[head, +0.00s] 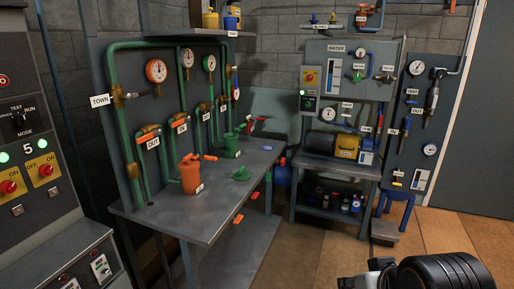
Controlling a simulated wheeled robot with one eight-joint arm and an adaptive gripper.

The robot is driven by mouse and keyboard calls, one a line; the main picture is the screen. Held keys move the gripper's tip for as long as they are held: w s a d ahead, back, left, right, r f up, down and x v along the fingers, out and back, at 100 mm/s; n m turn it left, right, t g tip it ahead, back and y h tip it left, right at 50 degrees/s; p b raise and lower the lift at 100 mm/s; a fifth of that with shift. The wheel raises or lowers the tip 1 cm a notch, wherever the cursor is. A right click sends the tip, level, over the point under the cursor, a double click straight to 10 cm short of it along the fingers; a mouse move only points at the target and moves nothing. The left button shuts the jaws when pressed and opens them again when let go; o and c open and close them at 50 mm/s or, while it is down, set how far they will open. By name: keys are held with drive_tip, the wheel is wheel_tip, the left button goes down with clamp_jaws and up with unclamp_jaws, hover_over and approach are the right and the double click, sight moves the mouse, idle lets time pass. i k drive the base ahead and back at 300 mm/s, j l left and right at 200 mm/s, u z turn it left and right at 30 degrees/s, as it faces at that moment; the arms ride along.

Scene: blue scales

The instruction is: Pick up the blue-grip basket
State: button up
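I cannot make out a basket with a blue grip for certain. A small blue piece (268,185) shows at the right edge of the grey workbench (225,205), and too little of it shows to tell what it is. Orange grip-like pieces (238,219) stick out along the same edge. An orange canister (190,176) stands on the bench, with a green canister (231,146) farther back and a low green part (241,174) between them. Part of my arm, black and ribbed, shows at the bottom right; no gripper fingers can be made out.
A blue container (284,173) stands beyond the bench. A second table (325,170) carries a yellow-and-black machine (346,146), with small bottles on its lower shelf. A blue stool (396,203) is to its right. A control cabinet (35,150) stands left. Wooden floor (330,250) is open in front.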

sight(230, 24)
drive_tip(key=i+u, duration=0.1)
drive_tip(key=i, duration=0.4)
drive_tip(key=i+l+u, duration=0.15)
drive_tip(key=i, duration=0.3)
drive_tip(key=i+l+u, duration=0.1)
drive_tip(key=i, duration=0.4)
drive_tip(key=i+l+u, duration=0.1)
drive_tip(key=i, duration=0.35)
drive_tip(key=l, duration=0.1)
